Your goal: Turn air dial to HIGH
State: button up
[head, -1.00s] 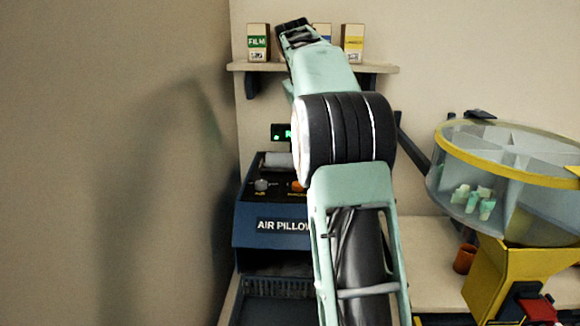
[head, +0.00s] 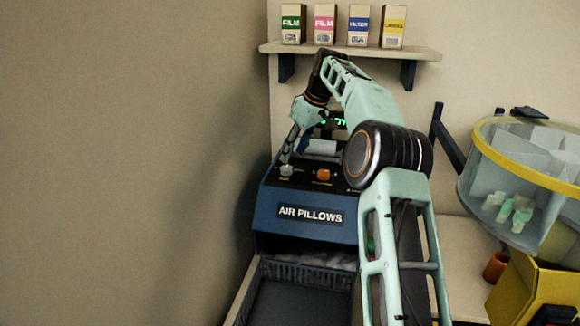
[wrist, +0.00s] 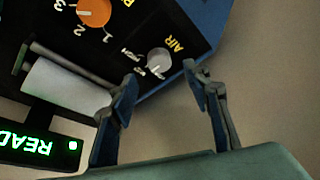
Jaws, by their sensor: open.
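The air dial is a small grey knob (wrist: 158,61) beside the word AIR on the black panel of the blue AIR PILLOWS machine (head: 298,213). It also shows at the panel's left in the head view (head: 286,170). Small labels sit around it, but its exact setting is too blurred to tell. My gripper (wrist: 160,80) is open, its two fingers on either side of the dial in the wrist view, fingertips just short of it. In the head view my gripper (head: 292,150) hangs just above the dial. Whether it touches the dial cannot be told.
An orange numbered dial (wrist: 93,12) sits beside the air dial. A white roll (wrist: 66,82) and a green-lit display (wrist: 38,142) are behind the panel. A shelf (head: 350,50) with several boxes is above. A yellow-rimmed drum (head: 530,170) stands at right.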

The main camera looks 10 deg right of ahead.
aim_at(286, 168)
jog(key=x, duration=0.6)
jog(key=shift+c, duration=0.3)
jog(key=c, duration=1.1)
jog(key=shift+m, duration=0.3)
jog(key=m, duration=0.2)
jog(key=m+h, duration=0.1)
jog(key=m, duration=0.1)
jog(key=shift+a+r+t+h, duration=0.1)
jog(key=shift+a+t+h, duration=0.2)
jog(key=shift+t, duration=0.1)
jog(key=shift+a+m+h+p, duration=0.1)
jog(key=shift+m+h+p, duration=0.85)
jog(key=shift+m, duration=1.75)
